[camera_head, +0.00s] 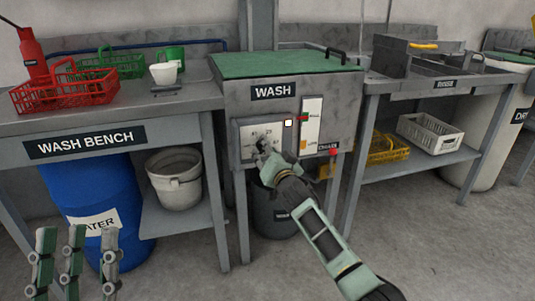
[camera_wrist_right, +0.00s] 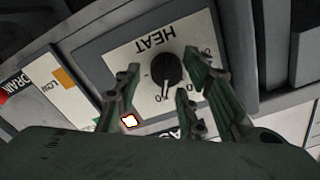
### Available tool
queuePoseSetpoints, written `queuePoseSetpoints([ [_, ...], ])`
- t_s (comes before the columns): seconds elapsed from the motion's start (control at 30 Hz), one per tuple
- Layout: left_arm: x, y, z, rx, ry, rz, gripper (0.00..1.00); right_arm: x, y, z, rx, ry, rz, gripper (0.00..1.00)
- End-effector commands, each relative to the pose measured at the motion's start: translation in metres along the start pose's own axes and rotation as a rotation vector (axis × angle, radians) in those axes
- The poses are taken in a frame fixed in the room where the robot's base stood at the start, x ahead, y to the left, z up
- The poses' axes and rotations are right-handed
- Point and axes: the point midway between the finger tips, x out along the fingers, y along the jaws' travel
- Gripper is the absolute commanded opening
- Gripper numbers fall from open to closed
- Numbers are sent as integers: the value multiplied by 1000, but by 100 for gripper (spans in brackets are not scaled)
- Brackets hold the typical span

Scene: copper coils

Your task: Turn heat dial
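The heat dial is a round black knob with a pale pointer mark (camera_wrist_right: 167,71) on a white plate labelled HEAT, upside down in the right wrist view. The white plate (camera_head: 246,128) is on the front of the grey WASH unit in the head view, where my right gripper largely hides the knob. My right gripper (camera_head: 263,148) is in front of the plate. In the right wrist view its fingers (camera_wrist_right: 165,85) are spread apart around the knob, and I cannot tell whether they touch it. My left gripper (camera_head: 75,240) is open and empty at the lower left.
The WASH unit (camera_head: 222,98) has a lit white square (camera_head: 288,122), a level strip and a red DRAIN button (camera_head: 333,152) right of the plate. The wash bench (camera_head: 120,118) with baskets stands left, the rinse bench (camera_head: 400,83) right. The floor at lower right is clear.

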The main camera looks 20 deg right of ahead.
Motion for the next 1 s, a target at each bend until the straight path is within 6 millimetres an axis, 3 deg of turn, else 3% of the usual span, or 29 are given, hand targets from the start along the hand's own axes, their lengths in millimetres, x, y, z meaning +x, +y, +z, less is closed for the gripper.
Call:
queuePoseSetpoints([
  [0.43, -1, 1, -11, -3, 55, 2, 40, 5, 0, 0, -1, 0, 0, 36],
  [0.83, -1, 1, -11, -3, 54, 2, 40, 5, 2, 0, -1, 0, 3, 1],
  [1.0, -1, 1, -11, -3, 54, 2, 40, 5, 2, -1, -2, 0, 4, 0],
])
